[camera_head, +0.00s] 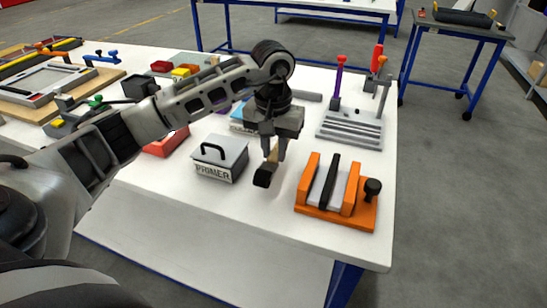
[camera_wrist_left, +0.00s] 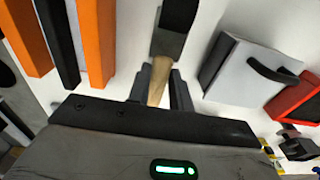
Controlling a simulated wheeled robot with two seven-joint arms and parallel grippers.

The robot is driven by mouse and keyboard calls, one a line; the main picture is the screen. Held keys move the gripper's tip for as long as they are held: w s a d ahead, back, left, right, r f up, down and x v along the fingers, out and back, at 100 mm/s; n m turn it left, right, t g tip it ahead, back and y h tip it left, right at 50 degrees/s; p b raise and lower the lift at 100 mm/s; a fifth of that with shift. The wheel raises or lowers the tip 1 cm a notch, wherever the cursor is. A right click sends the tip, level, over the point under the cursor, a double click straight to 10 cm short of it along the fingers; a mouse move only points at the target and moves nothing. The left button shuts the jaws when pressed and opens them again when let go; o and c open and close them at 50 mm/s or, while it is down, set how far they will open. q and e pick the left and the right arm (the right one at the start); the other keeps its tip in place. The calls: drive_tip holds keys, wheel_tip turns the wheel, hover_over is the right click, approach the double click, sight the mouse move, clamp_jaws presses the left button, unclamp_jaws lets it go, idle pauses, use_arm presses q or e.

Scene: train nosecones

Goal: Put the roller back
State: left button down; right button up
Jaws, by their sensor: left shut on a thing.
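My left gripper (camera_head: 274,153) is shut on the wooden handle of a tool with a dark head, which I take to be the roller (camera_head: 262,178). The roller hangs tilted above the white table, between the grey PRIMER box and the orange holder, apart from both. In the left wrist view the fingers (camera_wrist_left: 160,80) grip the pale handle, and the dark head (camera_wrist_left: 174,30) points away from my gripper. The grey slotted rack (camera_head: 350,130) stands behind, with upright red- and purple-handled tools in it. My right gripper is not in view.
The PRIMER box (camera_head: 219,158) with a black handle is left of the roller. The orange holder (camera_head: 337,192) with a black bar and knob is at right, near the table's edge. A red box (camera_head: 165,143) sits farther left. The table front (camera_head: 250,208) is clear.

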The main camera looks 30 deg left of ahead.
sight(274, 152)
use_arm(q)
drive_tip(key=f, duration=0.1)
drive_tip(key=f+p, duration=0.1)
drive_tip(key=f, duration=0.1)
drive_tip(key=shift+w+a+f, duration=0.15)
drive_tip(key=shift+a+f, duration=0.05)
drive_tip(key=shift+f, duration=0.15)
drive_tip(key=shift+f, duration=0.2)
drive_tip(key=c, duration=1.3)
unclamp_jaws()
drive_tip(key=shift+o, duration=0.2)
drive_tip(key=shift+r, duration=0.15)
drive_tip(key=r, duration=0.4)
drive_tip(key=r+b, duration=0.1)
drive_tip(key=r, duration=0.7)
drive_tip(key=shift+s+r, duration=0.1)
drive_tip(key=shift+s, duration=0.15)
